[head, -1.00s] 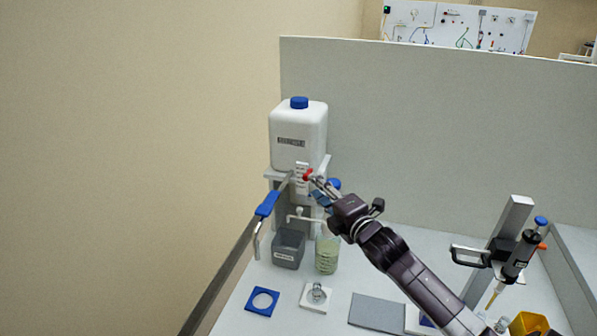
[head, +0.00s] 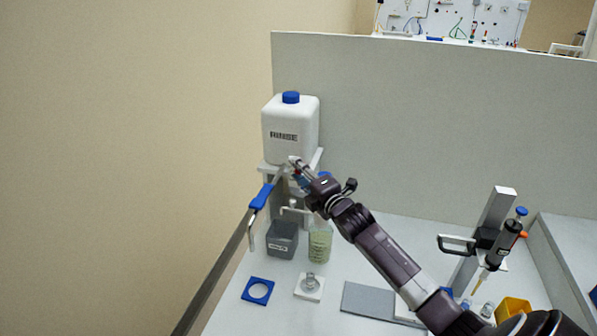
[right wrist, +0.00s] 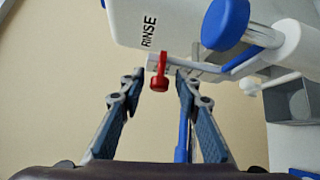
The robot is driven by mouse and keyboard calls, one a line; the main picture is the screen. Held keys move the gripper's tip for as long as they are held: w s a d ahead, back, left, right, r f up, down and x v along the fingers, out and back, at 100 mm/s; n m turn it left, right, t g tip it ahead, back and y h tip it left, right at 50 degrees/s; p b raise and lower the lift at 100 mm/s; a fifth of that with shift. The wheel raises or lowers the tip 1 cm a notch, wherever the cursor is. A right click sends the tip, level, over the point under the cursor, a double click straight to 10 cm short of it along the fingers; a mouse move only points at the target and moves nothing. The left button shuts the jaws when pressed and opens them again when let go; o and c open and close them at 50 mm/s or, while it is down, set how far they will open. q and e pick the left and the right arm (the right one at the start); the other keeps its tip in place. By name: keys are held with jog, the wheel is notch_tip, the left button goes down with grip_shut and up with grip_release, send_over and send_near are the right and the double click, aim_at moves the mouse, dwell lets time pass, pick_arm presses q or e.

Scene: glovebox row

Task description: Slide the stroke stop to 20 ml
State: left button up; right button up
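The red stroke stop (right wrist: 160,80) shows in the right wrist view, on a pale strip in front of the white RINSE bottle (head: 290,130). My right gripper (right wrist: 160,74) is open, with a fingertip on each side of the stop and a visible gap to each. In the head view the right gripper (head: 296,165) reaches up from the lower right to just below the bottle and mostly hides the stop and its scale. No scale figures can be read. My left gripper is not in view.
A blue-handled lever (head: 262,196) is left of the gripper. Below stand a grey bin (head: 282,240) and a beaker of greenish liquid (head: 319,245). A blue ring plate (head: 258,290) lies in front. A pipette stand (head: 490,230) is at the right, and a partition (head: 420,130) behind.

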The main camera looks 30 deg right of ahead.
jog(key=shift+c, duration=1.2)
grip_shut()
jog(key=shift+f+b, duration=0.65)
jog(key=shift+f, duration=0.2)
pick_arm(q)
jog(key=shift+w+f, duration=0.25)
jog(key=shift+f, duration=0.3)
pick_arm(e)
jog(key=shift+o, duration=1.9)
grip_release()
jog(key=shift+r, duration=0.1)
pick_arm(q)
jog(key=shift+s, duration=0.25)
